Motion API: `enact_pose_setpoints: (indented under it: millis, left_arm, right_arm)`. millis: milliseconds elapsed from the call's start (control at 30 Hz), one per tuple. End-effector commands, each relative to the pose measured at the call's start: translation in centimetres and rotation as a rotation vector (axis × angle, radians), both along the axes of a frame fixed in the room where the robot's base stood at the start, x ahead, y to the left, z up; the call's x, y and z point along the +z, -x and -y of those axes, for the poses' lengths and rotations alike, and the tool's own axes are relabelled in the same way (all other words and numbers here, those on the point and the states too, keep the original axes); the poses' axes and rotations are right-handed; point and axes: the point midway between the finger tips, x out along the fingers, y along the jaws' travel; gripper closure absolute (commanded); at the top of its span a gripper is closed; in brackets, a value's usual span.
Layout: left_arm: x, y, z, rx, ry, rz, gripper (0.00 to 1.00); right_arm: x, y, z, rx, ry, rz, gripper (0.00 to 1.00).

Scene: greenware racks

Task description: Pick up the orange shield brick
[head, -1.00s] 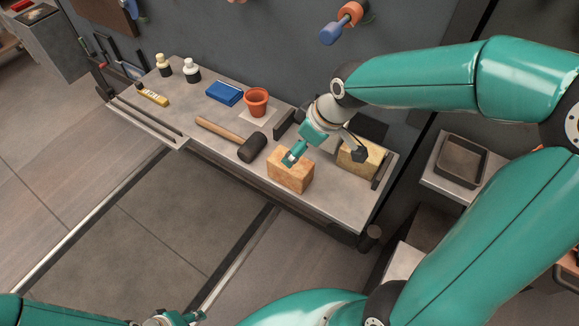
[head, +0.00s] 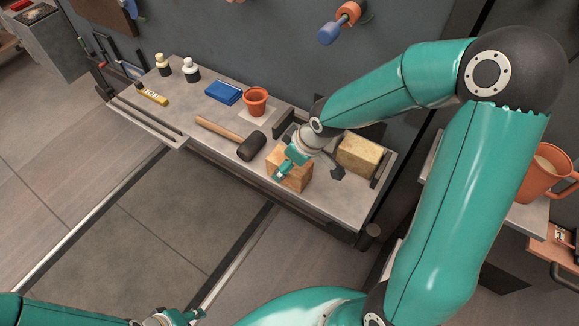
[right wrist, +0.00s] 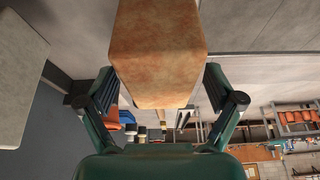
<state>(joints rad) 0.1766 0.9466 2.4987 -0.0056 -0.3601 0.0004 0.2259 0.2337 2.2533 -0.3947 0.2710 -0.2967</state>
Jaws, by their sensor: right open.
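The orange shield brick (head: 296,181) stands near the front edge of the workbench, partly covered by my right gripper (head: 309,171) in the head view. My right gripper is open, with a finger on either side of the brick. In the right wrist view the brick (right wrist: 158,45) fills the space between the spread fingers (right wrist: 160,88); I cannot tell whether they touch it. My left gripper (head: 178,318) is at the bottom edge of the head view, mostly cut off.
A paler yellow brick (head: 360,154) stands just right of my right gripper. A mallet (head: 245,145) lies to the left. An orange pot (head: 255,101), a blue box (head: 223,93) and bottles (head: 191,70) are farther back. An orange mug (head: 540,180) is at the right.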

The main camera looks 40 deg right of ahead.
Motion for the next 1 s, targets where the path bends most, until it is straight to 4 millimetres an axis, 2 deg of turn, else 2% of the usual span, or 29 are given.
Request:
enact_pose_setpoints:
  millis: [1000]
  left_arm:
    - [-0.71, 0.00, 0.00, 0.000, 0.000, 0.000, 0.60]
  right_arm:
    - [-0.44, -0.04, -0.06, 0.002, 0.001, 0.000, 0.08]
